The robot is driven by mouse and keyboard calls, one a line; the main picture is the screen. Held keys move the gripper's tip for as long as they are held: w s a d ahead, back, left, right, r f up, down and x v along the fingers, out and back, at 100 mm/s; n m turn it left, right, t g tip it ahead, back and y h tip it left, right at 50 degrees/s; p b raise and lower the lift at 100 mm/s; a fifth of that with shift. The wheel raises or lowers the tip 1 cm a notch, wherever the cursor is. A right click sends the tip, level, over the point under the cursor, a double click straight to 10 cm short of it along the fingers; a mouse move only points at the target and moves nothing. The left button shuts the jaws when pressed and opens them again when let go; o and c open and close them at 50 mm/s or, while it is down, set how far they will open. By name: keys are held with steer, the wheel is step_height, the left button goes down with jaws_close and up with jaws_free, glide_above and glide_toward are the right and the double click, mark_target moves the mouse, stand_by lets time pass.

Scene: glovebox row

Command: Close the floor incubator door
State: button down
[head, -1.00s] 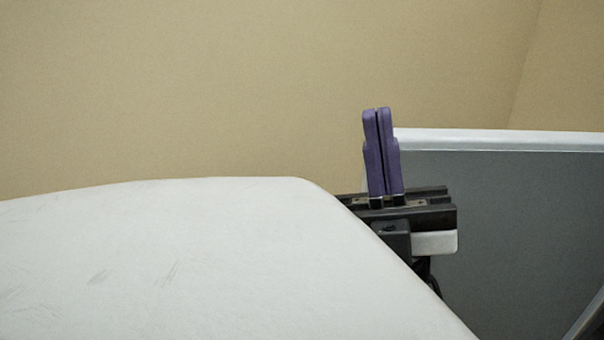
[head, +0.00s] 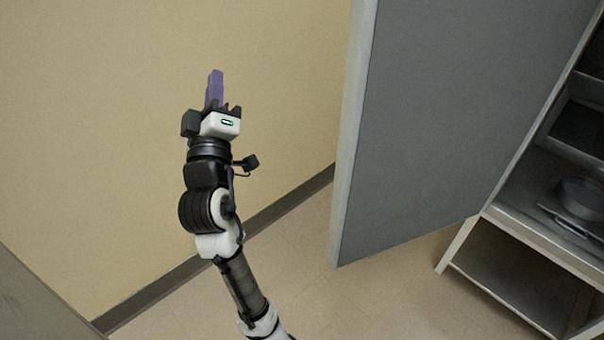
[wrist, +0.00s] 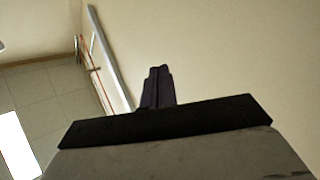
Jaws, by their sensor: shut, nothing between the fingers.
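The floor incubator door (head: 440,120) is a tall grey panel with a pale edge, standing open in the head view. Its free edge faces the tan wall on the left, and its right side runs toward the open incubator (head: 515,240) with shelves inside. My gripper (head: 216,76) is left of the door, in front of the wall, with its purple fingers pointing up in the picture. The fingers are shut and empty, and clear of the door in the picture. In the wrist view the shut fingers (wrist: 158,72) show dark against a pale wall.
A round dark pan-like item (head: 580,197) sits on an incubator shelf. A tan wall (head: 120,110) with a dark baseboard (head: 160,297) stands behind my arm. Bare floor (head: 385,300) shows below the door. A grey surface (head: 40,310) fills the lower left corner.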

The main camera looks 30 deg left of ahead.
steer(key=w+d+f+g+h+b, duration=0.1)
steer(key=w+d+f+h, duration=0.3)
steer(key=f, duration=0.4)
steer(key=w+d+f+g+h+b, duration=0.1)
steer(key=w+d+f+h, duration=0.15)
steer(key=f+h, duration=0.4)
steer(key=w+d+f+g+h+b, duration=0.1)
steer(key=w+d+f+h+b, duration=0.1)
steer(key=d+f+h, duration=0.45)
steer(key=w+d+f+y+p, duration=0.1)
steer(key=w+d, duration=0.2)
steer(key=w, duration=0.4)
steer(key=shift+d+f+m+p, duration=0.25)
steer(key=shift+m+p, duration=0.05)
steer(key=shift+p, duration=0.05)
steer(key=shift+y, duration=0.4)
